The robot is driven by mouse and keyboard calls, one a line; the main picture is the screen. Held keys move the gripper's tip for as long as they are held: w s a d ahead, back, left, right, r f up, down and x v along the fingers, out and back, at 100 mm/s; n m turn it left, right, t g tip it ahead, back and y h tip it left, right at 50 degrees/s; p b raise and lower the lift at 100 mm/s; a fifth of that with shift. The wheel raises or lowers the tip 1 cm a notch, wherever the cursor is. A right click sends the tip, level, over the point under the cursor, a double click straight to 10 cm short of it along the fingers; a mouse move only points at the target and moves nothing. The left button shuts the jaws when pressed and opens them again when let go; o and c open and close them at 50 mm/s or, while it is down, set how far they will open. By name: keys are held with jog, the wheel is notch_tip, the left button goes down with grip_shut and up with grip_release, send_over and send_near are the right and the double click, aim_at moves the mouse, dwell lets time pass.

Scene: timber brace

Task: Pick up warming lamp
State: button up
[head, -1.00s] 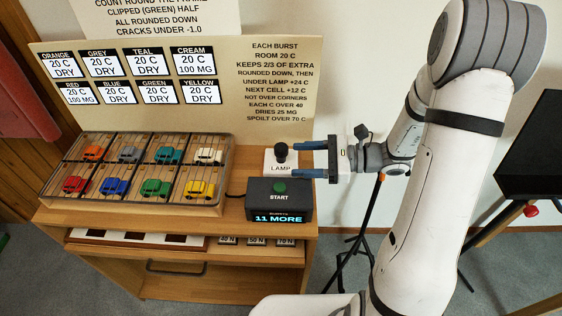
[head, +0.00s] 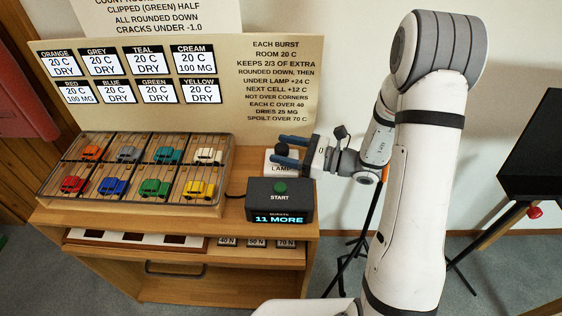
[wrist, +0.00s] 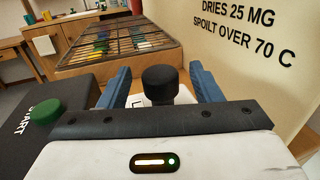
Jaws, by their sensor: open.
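The warming lamp shows in the wrist view as a black round knob (wrist: 160,80) on a narrow neck, upright between my two blue fingers. My gripper (head: 280,150) is open, with a finger on each side of the knob and visible gaps to it in the wrist view. In the head view the fingers mostly hide the knob, and the white LAMP label (head: 282,169) shows below them, behind the START box. The lower part of the lamp is hidden by my gripper in the wrist view.
A dark box with a green START button (head: 280,187) and an "11 MORE" display stands just in front. A wire-covered tray (head: 130,203) holding several coloured toy cars is to the left. A cream board (head: 235,80) with printed rules rises behind. A black tripod stands right of the cabinet.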

jog(key=shift+w+a, duration=0.2)
jog(key=shift+a, duration=0.25)
grip_shut()
dwell(0.3)
